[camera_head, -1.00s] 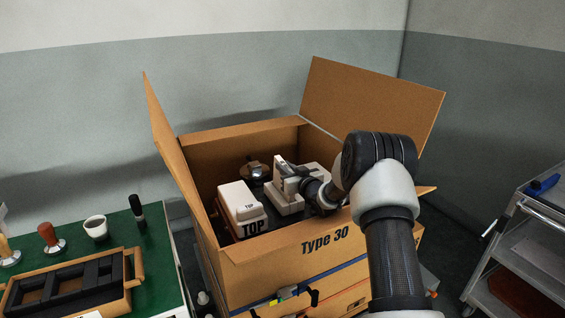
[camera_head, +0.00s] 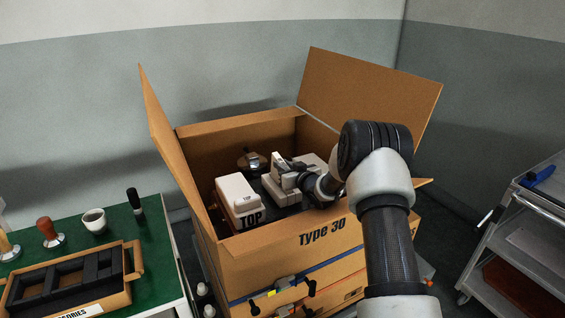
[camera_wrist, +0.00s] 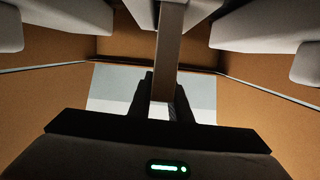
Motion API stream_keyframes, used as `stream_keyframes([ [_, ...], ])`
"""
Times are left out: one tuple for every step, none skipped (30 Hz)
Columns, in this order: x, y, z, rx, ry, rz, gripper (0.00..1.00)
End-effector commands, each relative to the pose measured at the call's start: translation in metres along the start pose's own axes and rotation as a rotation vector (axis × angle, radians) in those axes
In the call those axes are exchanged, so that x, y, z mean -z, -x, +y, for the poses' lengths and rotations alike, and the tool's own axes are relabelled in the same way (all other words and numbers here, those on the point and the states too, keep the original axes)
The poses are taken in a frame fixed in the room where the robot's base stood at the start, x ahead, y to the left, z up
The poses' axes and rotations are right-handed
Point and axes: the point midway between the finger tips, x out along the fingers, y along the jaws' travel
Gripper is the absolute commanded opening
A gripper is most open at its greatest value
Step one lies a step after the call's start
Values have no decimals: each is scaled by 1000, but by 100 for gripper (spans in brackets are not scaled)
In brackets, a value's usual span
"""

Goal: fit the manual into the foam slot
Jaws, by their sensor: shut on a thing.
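In the wrist view my gripper (camera_wrist: 163,100) is shut on a thin upright piece seen edge-on, which I take to be the manual (camera_wrist: 171,45). Only its narrow edge shows, so its cover cannot be made out. Pale foam blocks stand on both sides of it in the wrist view, the left one (camera_wrist: 70,15) and the right one (camera_wrist: 262,22). Which opening is the foam slot, and whether the manual is in it, I cannot tell.
The box walls (camera_head: 322,231) surround my gripper, with flaps (camera_head: 370,95) raised. A white block marked TOP (camera_head: 238,193) and a round metal part (camera_head: 254,160) are also inside. A green table (camera_head: 160,270) with an accessories tray (camera_head: 122,298) stands left, a grey cart (camera_head: 520,240) right.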

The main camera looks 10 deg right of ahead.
Motion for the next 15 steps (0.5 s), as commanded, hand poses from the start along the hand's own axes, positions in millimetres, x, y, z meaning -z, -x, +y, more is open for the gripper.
stream_keyframes([
  [-34, 10, 10, -16, -13, -67, 0],
  [-34, 9, 10, -16, -12, -73, 0],
  [-33, 9, 11, -17, -11, -80, 0],
  [-33, 8, 11, -17, -11, -85, 0],
  [-33, 8, 11, -17, -11, -90, 0],
  [-33, 8, 11, -17, -11, -95, 0],
  [-32, 7, 11, -17, -10, -100, 0],
  [-32, 7, 11, -17, -9, -105, 0],
  [-32, 6, 11, -17, -8, -111, 0],
  [-32, 6, 11, -16, -7, -115, 0],
  [-32, 6, 11, -16, -6, -120, 0],
  [-32, 5, 11, -16, -5, -127, 0],
  [-32, 5, 12, -17, -5, -131, 0],
  [-32, 5, 12, -17, -4, -135, 0],
  [-32, 4, 12, -17, -4, -140, 0],
])
